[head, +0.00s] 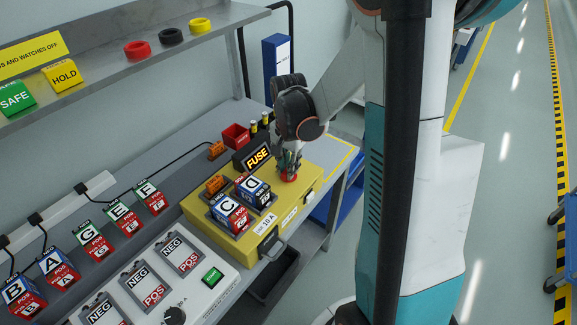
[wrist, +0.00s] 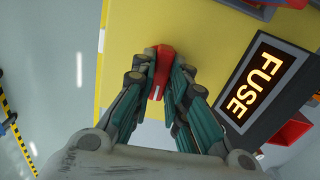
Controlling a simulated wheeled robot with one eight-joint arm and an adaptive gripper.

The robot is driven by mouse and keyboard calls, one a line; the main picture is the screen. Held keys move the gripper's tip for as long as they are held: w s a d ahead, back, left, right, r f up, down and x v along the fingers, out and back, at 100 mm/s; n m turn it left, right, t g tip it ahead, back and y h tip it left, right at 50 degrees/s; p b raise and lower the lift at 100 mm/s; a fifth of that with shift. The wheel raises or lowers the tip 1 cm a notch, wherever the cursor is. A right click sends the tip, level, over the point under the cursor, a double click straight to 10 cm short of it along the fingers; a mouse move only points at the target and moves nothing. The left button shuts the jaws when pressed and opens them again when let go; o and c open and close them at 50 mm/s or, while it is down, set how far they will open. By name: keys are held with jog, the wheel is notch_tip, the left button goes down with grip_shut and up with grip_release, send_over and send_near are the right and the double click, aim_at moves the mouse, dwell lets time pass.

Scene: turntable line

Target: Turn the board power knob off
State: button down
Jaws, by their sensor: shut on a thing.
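The red board power knob (head: 288,178) sits on top of the yellow board box (head: 312,172), near its far right corner. My gripper (head: 289,167) reaches down onto it from above. In the wrist view the red knob (wrist: 161,65) stands between the two fingers of my gripper (wrist: 160,80), which are shut on its sides. The knob's long grip runs roughly up and down the wrist picture, with a small pale mark at its near end. Any markings around the knob are hidden by the fingers.
A lit FUSE display (head: 257,157) stands close beside the knob. Blocks marked C (head: 230,213) and D (head: 252,190) sit in holders on the box. A white panel (head: 190,290) with NEG/POS bays is at the front left. A shelf (head: 140,70) runs above the bench's left side.

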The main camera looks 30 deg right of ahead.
jog(key=n, duration=0.3)
jog(key=shift+n, duration=0.4)
jog(key=n, duration=0.4)
jog(key=shift+n, duration=0.3)
jog(key=n, duration=0.4)
jog(key=shift+n, duration=2.5)
jog(key=c, duration=1.6)
grip_release()
jog(key=shift+r, duration=0.1)
